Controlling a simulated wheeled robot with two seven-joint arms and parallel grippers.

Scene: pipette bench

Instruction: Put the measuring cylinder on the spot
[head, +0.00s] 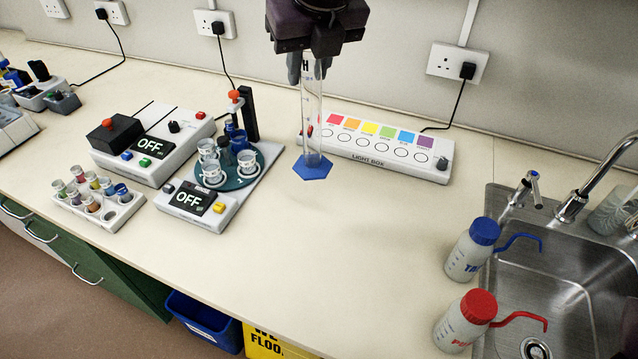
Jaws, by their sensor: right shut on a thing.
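The measuring cylinder (312,115) is a clear upright tube with a blue six-sided base (312,167). It is in the upper middle of the head view, in front of the left end of the light box. My right gripper (311,72) comes down from the top and is shut on the cylinder's upper end, hiding its rim. I cannot tell whether the base touches the bench or hangs just above it. No separate marked spot is clear on the bare bench. My left gripper is out of view.
The white light box (400,168) has coloured squares and a row of circles. Left of the cylinder stand a device with a round plate of beakers (240,172), a second OFF device (130,167) and a vial rack (112,212). Wash bottles (466,262) and a sink (570,290) are right. The bench middle is clear.

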